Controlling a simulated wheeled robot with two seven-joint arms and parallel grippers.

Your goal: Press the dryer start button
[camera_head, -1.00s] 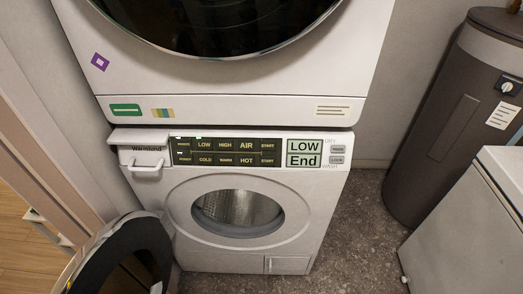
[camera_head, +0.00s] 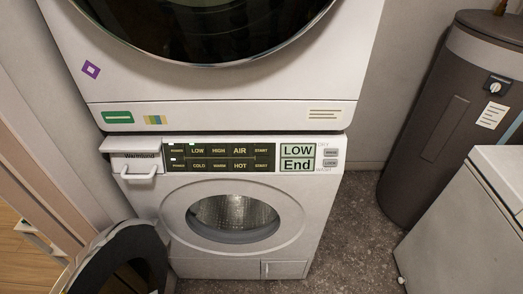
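The stacked washer has a dark control panel (camera_head: 219,158) between the upper dryer (camera_head: 220,112) and the lower washer (camera_head: 236,258). The panel's upper row reads POWER, LOW, HIGH, AIR, START; the dryer START button (camera_head: 261,151) is at its right end. The lower row has COLD, WARM, HOT and another START button (camera_head: 261,166). The display (camera_head: 297,157) to the right reads LOW above and End below, with DRY and WASH labels beside it. Small lights show near the left of the panel. Neither of my grippers is in view.
The washer's round door (camera_head: 117,257) stands open at the lower left. A dark cylindrical tank (camera_head: 443,120) and a white box-shaped appliance (camera_head: 465,225) stand at the right. Speckled floor (camera_head: 355,235) lies free between them and the washer.

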